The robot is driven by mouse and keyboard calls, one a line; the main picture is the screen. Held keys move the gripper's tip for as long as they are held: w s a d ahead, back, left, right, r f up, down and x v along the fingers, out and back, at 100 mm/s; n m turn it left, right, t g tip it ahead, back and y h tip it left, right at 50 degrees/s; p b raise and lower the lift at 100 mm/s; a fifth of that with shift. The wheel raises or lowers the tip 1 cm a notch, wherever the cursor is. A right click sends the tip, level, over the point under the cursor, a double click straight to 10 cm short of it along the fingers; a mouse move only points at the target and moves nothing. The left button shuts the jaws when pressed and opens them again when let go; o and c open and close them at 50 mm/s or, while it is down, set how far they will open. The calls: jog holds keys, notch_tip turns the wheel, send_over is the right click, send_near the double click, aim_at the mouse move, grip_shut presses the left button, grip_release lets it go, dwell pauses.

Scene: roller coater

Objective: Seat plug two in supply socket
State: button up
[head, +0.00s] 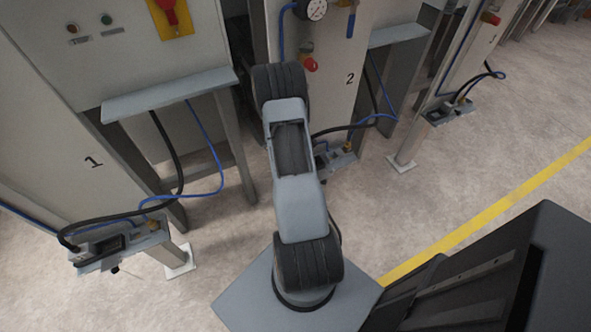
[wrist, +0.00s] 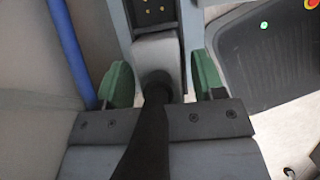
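In the wrist view my gripper (wrist: 162,82) has its two green finger pads on either side of a grey plug body (wrist: 156,52). A thick black cable (wrist: 150,125) runs from this body back over the palm. I cannot tell whether the pads press on the body. Just beyond it is a dark face with several gold contacts (wrist: 152,10) in a grey frame; it looks like a socket, and I cannot tell whether the plug touches it. In the head view my arm hides the gripper and part of the bracket (head: 343,160) at station 2.
Station 1's bracket (head: 122,243) carries black and blue lines at left. Station 3's bracket (head: 450,112) is at the right. A blue hose (wrist: 70,52) stands left in the wrist view, and a black tray-like surface (wrist: 270,55) lies right. Open floor (head: 440,190) lies right of station 2.

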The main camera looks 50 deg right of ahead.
jog(key=c, duration=0.9)
jog(key=shift+c, duration=0.3)
jog(key=shift+r, duration=0.15)
